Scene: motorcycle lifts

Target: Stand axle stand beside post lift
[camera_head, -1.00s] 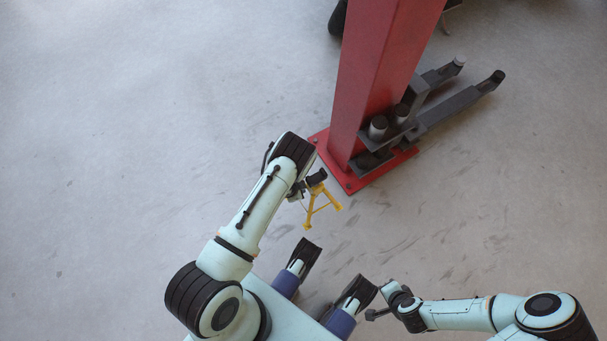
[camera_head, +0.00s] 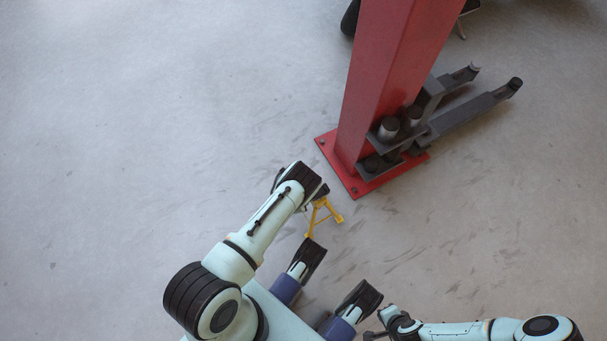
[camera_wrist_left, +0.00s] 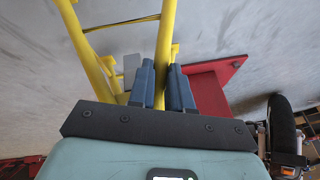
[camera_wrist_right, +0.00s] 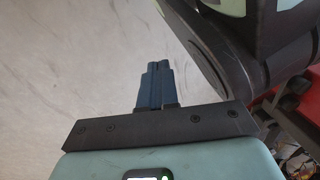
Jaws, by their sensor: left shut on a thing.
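The yellow axle stand (camera_head: 322,214) shows below the end of my left arm in the head view, with its upper part hidden by the wrist. In the left wrist view its yellow legs (camera_wrist_left: 166,40) run between and beside my left gripper (camera_wrist_left: 162,84), which is shut on one of them. The red post lift (camera_head: 390,80) stands on a red base plate (camera_head: 358,184) up and right of the stand, with bare floor between them. The base plate also shows in the left wrist view (camera_wrist_left: 208,92). My right gripper (camera_wrist_right: 156,68) has its fingers together, with nothing between them.
Dark lift arms (camera_head: 470,107) reach right from the post, low down. A dark wheel (camera_head: 350,18) is at the top behind the post. The grey floor left of the post is clear. My own base is at the bottom.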

